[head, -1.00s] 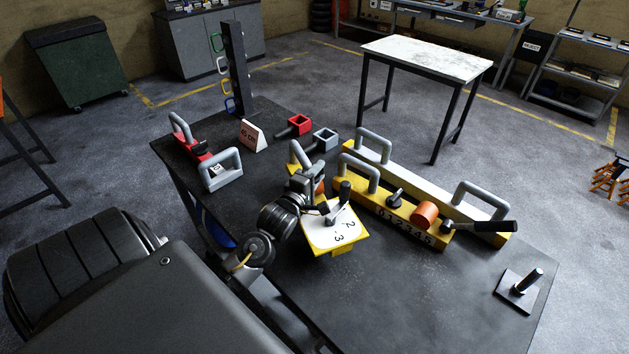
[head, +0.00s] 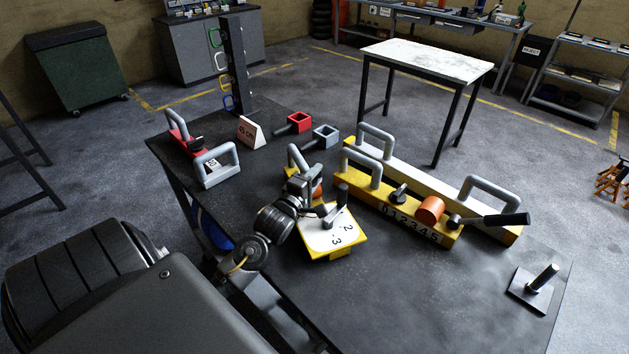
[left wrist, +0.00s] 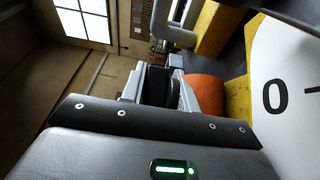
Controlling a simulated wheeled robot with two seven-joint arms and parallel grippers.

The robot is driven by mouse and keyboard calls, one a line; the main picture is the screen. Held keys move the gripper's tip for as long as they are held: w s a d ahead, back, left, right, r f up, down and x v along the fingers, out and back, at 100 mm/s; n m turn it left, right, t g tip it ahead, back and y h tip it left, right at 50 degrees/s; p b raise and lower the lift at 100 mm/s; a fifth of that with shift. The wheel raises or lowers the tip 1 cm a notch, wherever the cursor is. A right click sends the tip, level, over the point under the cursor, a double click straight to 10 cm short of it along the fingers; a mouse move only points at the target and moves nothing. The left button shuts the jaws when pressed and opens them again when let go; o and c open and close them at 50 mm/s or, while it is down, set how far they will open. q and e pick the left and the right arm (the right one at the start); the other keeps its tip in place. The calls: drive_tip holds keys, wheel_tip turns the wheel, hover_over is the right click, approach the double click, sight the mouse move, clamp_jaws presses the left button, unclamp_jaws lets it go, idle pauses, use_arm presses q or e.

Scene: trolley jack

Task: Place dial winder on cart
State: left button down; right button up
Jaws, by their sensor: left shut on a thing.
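The dial winder (head: 328,243) is a yellow block with a white numbered face and a dark crank handle. It is at the middle of the head view, over the black tabletop (head: 420,285). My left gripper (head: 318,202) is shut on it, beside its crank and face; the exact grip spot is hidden. I cannot tell whether the winder touches the tabletop. In the left wrist view its white face with a 0 (left wrist: 285,95) fills the right side, near an orange cylinder (left wrist: 205,95). I cannot tell which piece of furniture is the cart. My right gripper is not in view.
A long yellow bar with numbers (head: 405,222) and a white bar with grey handles (head: 440,180) lie to the right. A red handled tool (head: 185,145) and a 45 cm sign (head: 250,131) are at the far left. A white-topped table (head: 425,60) stands behind.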

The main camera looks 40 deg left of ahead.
use_arm(q)
drive_tip(key=shift+r, duration=0.1)
drive_tip(key=c, duration=1.1)
unclamp_jaws()
drive_tip(key=shift+o, duration=0.2)
drive_tip(key=s+d+b, duration=0.2)
drive_tip(key=s, duration=0.9)
drive_tip(key=shift+s+d, duration=0.15)
drive_tip(key=shift+s, duration=0.25)
